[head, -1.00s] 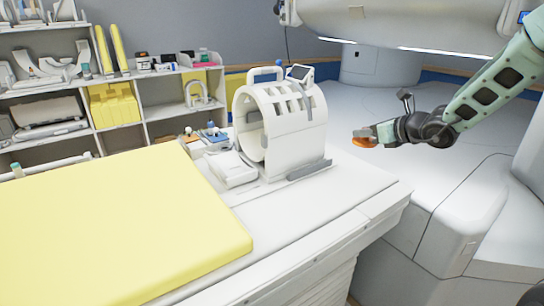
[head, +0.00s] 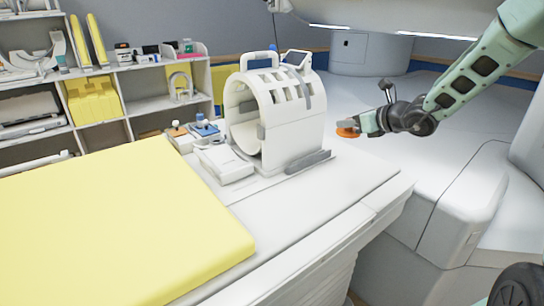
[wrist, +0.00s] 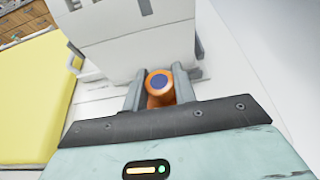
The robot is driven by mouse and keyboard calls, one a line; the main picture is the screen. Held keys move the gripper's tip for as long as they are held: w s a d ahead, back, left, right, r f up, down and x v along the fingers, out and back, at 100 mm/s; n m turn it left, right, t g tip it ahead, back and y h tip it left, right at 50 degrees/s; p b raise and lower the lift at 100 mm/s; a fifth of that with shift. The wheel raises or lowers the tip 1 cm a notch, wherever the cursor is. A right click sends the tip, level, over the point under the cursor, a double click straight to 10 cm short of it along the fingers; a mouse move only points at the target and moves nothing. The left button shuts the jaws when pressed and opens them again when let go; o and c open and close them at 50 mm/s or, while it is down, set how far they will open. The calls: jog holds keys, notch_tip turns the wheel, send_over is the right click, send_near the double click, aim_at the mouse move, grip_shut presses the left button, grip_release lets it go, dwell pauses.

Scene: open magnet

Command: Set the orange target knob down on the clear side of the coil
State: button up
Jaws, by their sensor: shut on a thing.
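The orange target knob (head: 347,132) is held in my gripper (head: 358,127), right of the coil and above the table. In the wrist view the knob (wrist: 160,88) shows an orange body with a dark blue round top, between the two grey fingers of my gripper (wrist: 160,92). The coil (head: 285,120) is a white open cylinder with slots on top, standing on the white table top. In the wrist view the coil's white wall (wrist: 135,50) lies just beyond the knob.
A yellow mattress (head: 110,225) covers the table's left part. A white box (head: 225,163) and small bottles (head: 190,135) stand left of the coil. The white table top (head: 330,195) is bare in front and right of the coil. Shelves (head: 150,100) stand behind.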

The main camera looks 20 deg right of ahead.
jog(key=b, duration=0.6)
send_over(340, 182)
notch_tip(340, 182, down, 7)
notch_tip(340, 182, down, 10)
jog(key=shift+r+b, duration=0.1)
jog(key=shift+b, duration=0.35)
jog(key=o, duration=1)
jog(key=shift+f, duration=0.2)
